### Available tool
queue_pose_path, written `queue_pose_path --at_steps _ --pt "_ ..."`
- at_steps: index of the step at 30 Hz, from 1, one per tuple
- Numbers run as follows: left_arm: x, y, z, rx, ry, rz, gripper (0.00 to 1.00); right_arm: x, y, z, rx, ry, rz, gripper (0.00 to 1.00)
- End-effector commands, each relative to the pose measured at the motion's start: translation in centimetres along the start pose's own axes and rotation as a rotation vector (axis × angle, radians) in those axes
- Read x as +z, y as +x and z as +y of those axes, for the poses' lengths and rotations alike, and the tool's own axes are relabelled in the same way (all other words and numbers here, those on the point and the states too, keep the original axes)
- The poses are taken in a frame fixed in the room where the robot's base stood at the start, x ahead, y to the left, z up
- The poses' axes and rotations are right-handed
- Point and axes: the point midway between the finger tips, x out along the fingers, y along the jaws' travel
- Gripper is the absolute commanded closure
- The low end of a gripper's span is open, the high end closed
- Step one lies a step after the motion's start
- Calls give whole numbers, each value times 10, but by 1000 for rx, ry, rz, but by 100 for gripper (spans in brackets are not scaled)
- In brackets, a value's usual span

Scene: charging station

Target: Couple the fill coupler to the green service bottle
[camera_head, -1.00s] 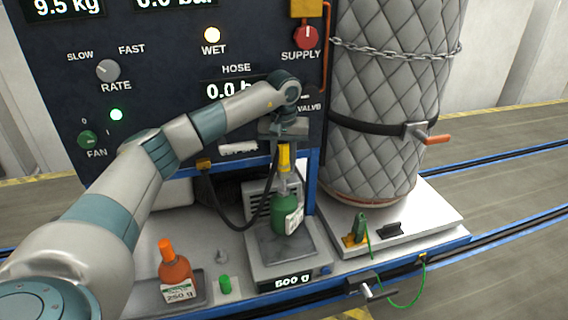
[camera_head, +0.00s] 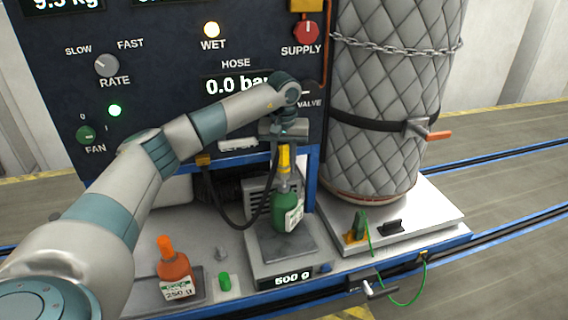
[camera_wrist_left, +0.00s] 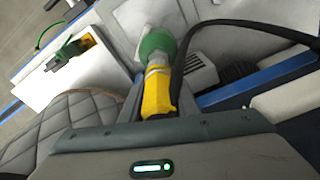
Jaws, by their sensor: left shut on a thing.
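The green service bottle (camera_head: 284,221) stands upright on the scale (camera_head: 283,246), which reads 500 g. The yellow fill coupler (camera_head: 284,161) is upright right above the bottle's neck, in line with it. My left gripper (camera_head: 284,148) is shut on the coupler from above. In the left wrist view the coupler (camera_wrist_left: 156,94) runs from my gripper to a pale collar that meets the green bottle (camera_wrist_left: 156,41). I cannot tell whether they are locked together. A black hose (camera_head: 228,222) hangs from the coupler. My right gripper is not in view.
An orange bottle (camera_head: 175,269) stands in a tray at the front left, beside a green cap (camera_head: 225,282). A large quilted cylinder (camera_head: 386,100) stands on the right platform, with a green-and-yellow clamp (camera_head: 358,228) in front of it. The dark panel (camera_head: 150,60) rises behind.

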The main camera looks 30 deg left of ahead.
Motion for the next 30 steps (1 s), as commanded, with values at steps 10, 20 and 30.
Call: queue_pose_path --at_steps 10,20,30 --pt "1 8 0 1 0 0 100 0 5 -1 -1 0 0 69" --pt "1 14 0 1 -1 0 100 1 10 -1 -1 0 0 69" --pt "2 21 0 0 -1 0 100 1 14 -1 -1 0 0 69"
